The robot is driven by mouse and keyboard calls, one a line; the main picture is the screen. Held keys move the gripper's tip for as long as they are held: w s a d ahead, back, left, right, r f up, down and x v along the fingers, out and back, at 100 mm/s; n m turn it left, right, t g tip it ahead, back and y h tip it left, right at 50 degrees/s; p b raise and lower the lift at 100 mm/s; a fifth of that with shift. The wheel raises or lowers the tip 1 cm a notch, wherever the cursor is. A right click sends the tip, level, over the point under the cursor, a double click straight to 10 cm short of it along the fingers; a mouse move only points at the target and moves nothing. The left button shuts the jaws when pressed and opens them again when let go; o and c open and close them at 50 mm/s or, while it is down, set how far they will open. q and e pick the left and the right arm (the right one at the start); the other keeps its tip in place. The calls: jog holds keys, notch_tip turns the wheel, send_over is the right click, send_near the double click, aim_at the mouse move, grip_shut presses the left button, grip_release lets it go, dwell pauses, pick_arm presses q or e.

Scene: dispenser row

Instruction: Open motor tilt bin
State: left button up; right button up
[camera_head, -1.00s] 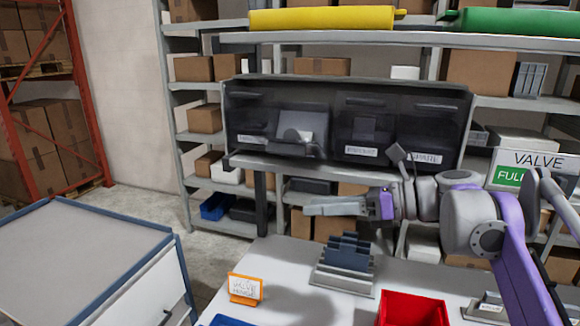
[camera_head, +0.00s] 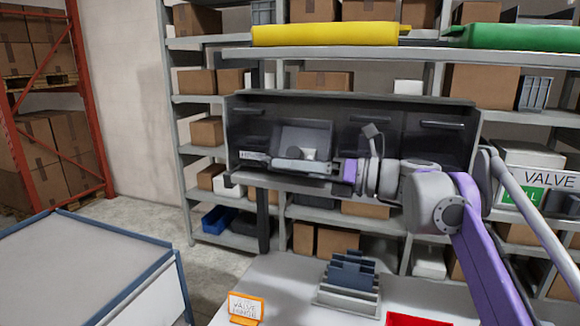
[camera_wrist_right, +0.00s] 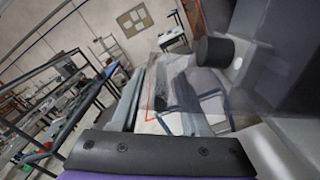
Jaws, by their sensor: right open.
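A row of dark, see-through tilt bins (camera_head: 435,135) sits in a grey housing above the bench. I cannot read clearly which label names the motor bin. A grey part with a pale round piece (camera_head: 308,137) shows through the bin left of the middle. My right gripper (camera_head: 300,166) is open, level, pointing left, at the lower front of that bin. It hides labels there; I cannot tell whether it touches the front. In the right wrist view, a dark round knob-like part (camera_wrist_right: 215,52) and blurred see-through panels are close by. My left gripper is not in view.
A grey stepped rack (camera_head: 350,280), an orange-framed sign (camera_head: 246,308) and a red bin (camera_head: 415,320) stand on the bench below. A VALVE box (camera_head: 535,165) is at the right. Shelves with cartons stand behind. A blue-edged table (camera_head: 85,265) is at the left.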

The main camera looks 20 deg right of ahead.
jog(key=shift+w+a, duration=0.15)
jog(key=shift+c, duration=0.2)
grip_shut()
dwell(1.2)
